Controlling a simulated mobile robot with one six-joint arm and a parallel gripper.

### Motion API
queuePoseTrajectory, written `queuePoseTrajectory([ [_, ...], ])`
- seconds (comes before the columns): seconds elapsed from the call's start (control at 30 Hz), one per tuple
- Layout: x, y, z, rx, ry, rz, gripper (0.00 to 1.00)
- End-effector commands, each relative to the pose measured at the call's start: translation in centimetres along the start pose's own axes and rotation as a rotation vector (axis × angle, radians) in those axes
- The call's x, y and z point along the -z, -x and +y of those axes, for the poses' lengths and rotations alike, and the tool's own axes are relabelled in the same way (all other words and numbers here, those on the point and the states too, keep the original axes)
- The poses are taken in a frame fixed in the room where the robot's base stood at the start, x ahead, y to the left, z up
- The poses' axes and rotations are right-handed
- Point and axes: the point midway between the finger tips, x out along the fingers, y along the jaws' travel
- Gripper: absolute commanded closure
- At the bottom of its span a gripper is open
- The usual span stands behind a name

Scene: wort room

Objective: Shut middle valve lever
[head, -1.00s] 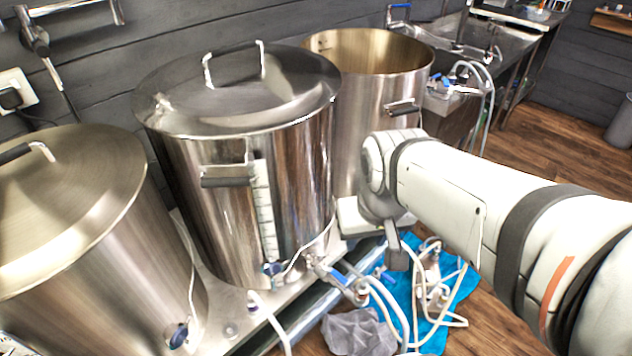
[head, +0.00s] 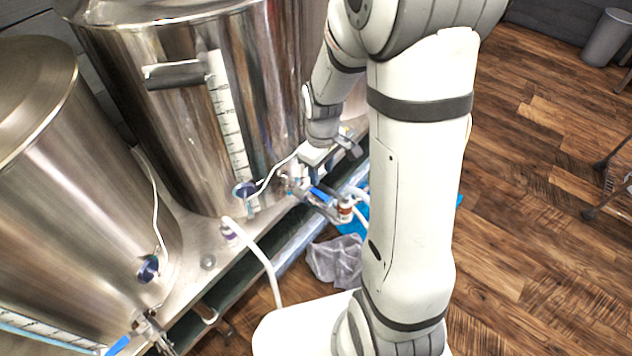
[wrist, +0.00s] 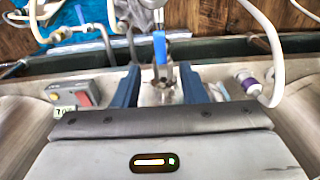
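The middle kettle (head: 160,130) is a tall steel vessel with a lid, a sight scale and a dial thermometer. Its valve low on the front has a blue lever (head: 322,195), which also shows upright in the wrist view (wrist: 160,48). My gripper (wrist: 160,88) is open, its two blue fingers spread either side of the steel valve fitting. The lever lies just beyond the fingertips, in line with the gap; contact cannot be told. In the head view my gripper (head: 318,160) is beside the kettle wall just above the valve, partly hidden.
A left kettle (head: 90,210) has its own blue lever (head: 118,345). A white hose (head: 262,262) curves down from the stand. A control box with a red switch (wrist: 82,99) sits left of my fingers.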

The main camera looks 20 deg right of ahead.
Motion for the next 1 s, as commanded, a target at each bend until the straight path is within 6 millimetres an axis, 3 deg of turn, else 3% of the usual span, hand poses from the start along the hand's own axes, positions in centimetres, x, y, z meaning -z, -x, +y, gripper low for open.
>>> queuePoseTrajectory([
  [0.5, 0.1, -7.2, 0.0, 0.003, 0.01, -0.005, 0.62],
  [0.9, 0.1, -8.1, 0.0, 0.002, 0.01, -0.002, 0.62],
  [1.0, 0.1, -8.1, 0.0, 0.002, 0.01, -0.002, 0.69],
])
